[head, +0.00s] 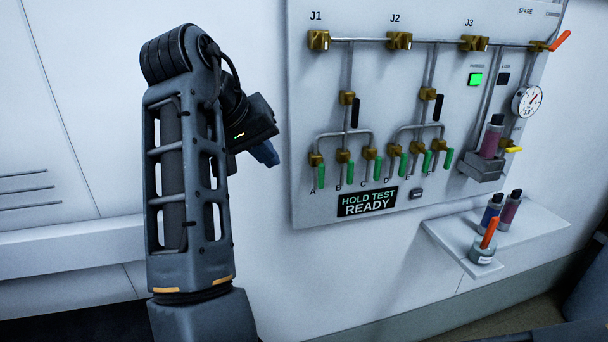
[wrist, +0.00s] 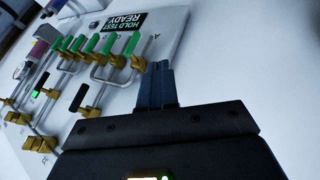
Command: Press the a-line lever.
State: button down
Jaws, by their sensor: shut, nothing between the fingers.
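The A-line lever (head: 321,175) is the leftmost green lever in the lower row, hanging straight down from its brass valve (head: 315,158) above the label A. In the wrist view, the A lever (wrist: 131,43) is the green one nearest my fingers, and its brass valve (wrist: 138,62) appears just left of the fingertips. My gripper (head: 268,154) is shut and empty, left of the panel edge in the head view. Its blue fingers (wrist: 160,68) appear together in the wrist view. I see no contact with the lever.
The panel (head: 305,100) carries pipes, several other green levers and black levers (head: 355,112). A display (head: 367,202) reads "HOLD TEST READY". A green light (head: 475,79) is lit. At right are a gauge (head: 527,101) and a shelf (head: 535,225) with bottles. The wall left of the panel is clear.

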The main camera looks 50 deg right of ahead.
aim_at(321, 176)
jog(key=shift+a+r, duration=0.2)
jog(key=shift+a, duration=0.05)
jog(key=shift+d, duration=0.1)
jog(key=shift+s+d+f+p, duration=0.25)
jog(key=shift+d+f, duration=1.1)
jog(key=shift+d, duration=0.2)
jog(key=shift+s+d+f+p, duration=0.3)
jog(key=shift+d+f, duration=1)
jog(key=shift+d, duration=0.2)
jog(key=shift+s+d+f+p, duration=0.25)
jog(key=shift+d+f, duration=1.1)
jog(key=shift+d, duration=0.2)
jog(key=shift+d, duration=0.1)
